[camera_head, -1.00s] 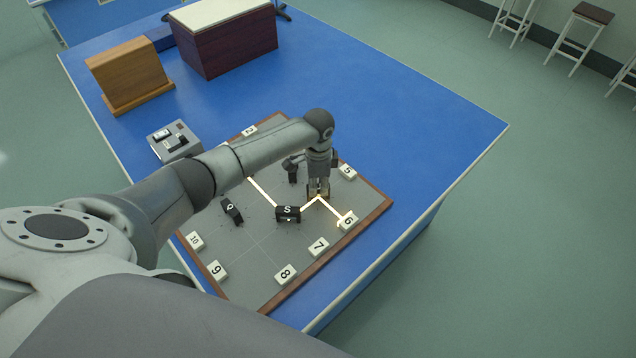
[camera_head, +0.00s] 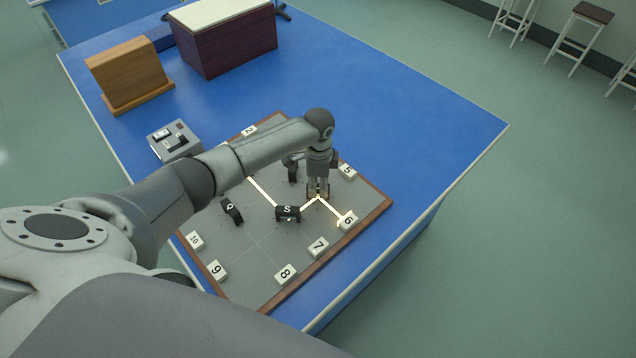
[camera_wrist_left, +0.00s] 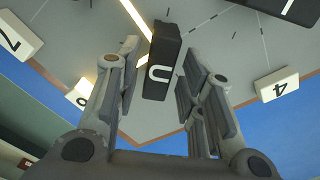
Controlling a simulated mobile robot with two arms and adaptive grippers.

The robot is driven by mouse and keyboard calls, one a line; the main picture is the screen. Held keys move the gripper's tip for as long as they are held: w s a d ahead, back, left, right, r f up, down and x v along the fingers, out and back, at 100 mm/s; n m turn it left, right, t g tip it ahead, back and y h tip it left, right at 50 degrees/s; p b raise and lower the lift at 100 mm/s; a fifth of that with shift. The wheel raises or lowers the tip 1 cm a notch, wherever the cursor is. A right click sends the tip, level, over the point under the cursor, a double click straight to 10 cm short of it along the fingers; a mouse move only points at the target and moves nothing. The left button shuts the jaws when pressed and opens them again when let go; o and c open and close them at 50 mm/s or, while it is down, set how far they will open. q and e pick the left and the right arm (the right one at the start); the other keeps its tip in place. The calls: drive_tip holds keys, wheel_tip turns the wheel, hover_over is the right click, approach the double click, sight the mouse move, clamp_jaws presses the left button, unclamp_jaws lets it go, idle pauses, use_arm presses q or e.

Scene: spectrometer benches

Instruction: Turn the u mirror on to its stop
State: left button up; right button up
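The u mirror (camera_wrist_left: 162,62) is a black block marked U in the left wrist view. It stands on the grey board (camera_head: 262,262) between the fingers of my left gripper (camera_wrist_left: 161,48). Narrow gaps show between the block and the fingers, so the gripper looks open around it. In the head view my left gripper (camera_head: 318,193) points down at the bend of the light beam and mostly hides the mirror. The beam runs from the S mirror (camera_head: 288,213) to this bend, then to the lit block 6 (camera_head: 348,220). My right gripper is not in view.
Number blocks 5 (camera_head: 347,171), 7 (camera_head: 318,247) and 8 (camera_head: 285,274) stand along the board's edge. Another black mirror (camera_head: 232,211) stands left of S. A grey switch box (camera_head: 174,140) is beside the board. The blue table (camera_head: 420,125) is clear at right.

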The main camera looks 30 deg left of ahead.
sight(318, 186)
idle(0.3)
use_arm(q)
wheel_tip(318, 186, up, 12)
idle(0.5)
idle(0.4)
